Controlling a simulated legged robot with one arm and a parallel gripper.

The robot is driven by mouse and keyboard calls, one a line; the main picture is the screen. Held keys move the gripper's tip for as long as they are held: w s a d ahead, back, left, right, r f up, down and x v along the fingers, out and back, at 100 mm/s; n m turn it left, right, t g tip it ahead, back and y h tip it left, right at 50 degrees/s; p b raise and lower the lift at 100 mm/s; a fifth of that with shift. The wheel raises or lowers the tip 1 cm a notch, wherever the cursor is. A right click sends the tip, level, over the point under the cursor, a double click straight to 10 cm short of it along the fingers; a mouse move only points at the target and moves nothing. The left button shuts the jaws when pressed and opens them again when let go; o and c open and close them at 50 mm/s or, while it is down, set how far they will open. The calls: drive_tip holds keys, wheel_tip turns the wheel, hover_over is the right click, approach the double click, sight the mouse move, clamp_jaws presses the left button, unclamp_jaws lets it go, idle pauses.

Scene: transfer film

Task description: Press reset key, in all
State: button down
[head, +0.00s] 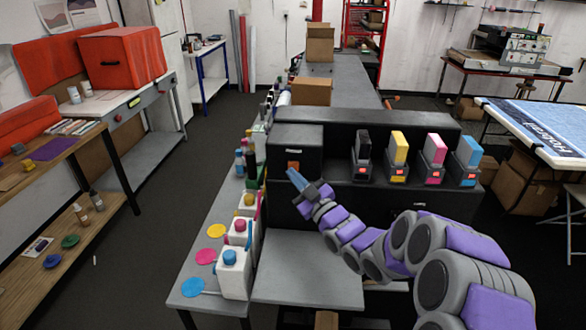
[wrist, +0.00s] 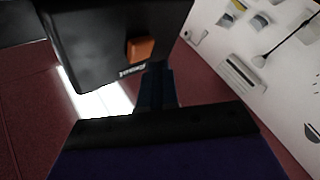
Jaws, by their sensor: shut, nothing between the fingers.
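The reset key is a small orange key (head: 293,165) on the front of a black box at the left end of the dark machine (head: 420,112). In the wrist view the orange key (wrist: 141,49) sits near the lower right corner of the black face (wrist: 95,45), above a small white label. My gripper (head: 292,173) is shut and empty, with its blue fingertips just below the key in the head view. In the wrist view the fingertips (wrist: 158,68) lie just below and right of the key. I cannot tell whether they touch the box.
Black, yellow, magenta and cyan cartridges (head: 399,148) stand along the machine front, right of the key. White ink bottles (head: 234,270) line the left ledge. A grey flat plate (head: 307,285) lies below my gripper. Open floor (head: 130,250) is at the left.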

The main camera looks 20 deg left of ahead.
drive_tip(key=shift+s, duration=0.1)
drive_tip(key=s+b, duration=0.1)
drive_tip(key=s, duration=0.1)
drive_tip(key=s+d+b, duration=0.1)
drive_tip(key=s, duration=0.1)
drive_tip(key=shift+s+d, duration=0.1)
drive_tip(key=shift+s, duration=0.25)
idle(0.6)
drive_tip(key=w+d+f+m+h, duration=0.1)
drive_tip(key=d+f+m+h, duration=0.15)
drive_tip(key=d+h, duration=0.35)
drive_tip(key=d+f+m+h, duration=0.2)
drive_tip(key=d+m+h, duration=0.15)
drive_tip(key=d, duration=0.45)
drive_tip(key=s+d+f+m+g+h, duration=0.35)
drive_tip(key=s+d+h, duration=0.45)
drive_tip(key=d, duration=0.5)
drive_tip(key=s+d+m+g, duration=0.2)
drive_tip(key=s+g, duration=0.1)
drive_tip(key=s, duration=0.8)
drive_tip(key=s+d+m+g, duration=0.3)
drive_tip(key=s, duration=0.8)
drive_tip(key=s+d+f+m+g, duration=0.1)
drive_tip(key=s+g, duration=0.3)
drive_tip(key=s, duration=0.7)
drive_tip(key=shift+s+d+m, duration=0.3)
drive_tip(key=shift+d+m, duration=0.35)
drive_tip(key=shift+d, duration=0.25)
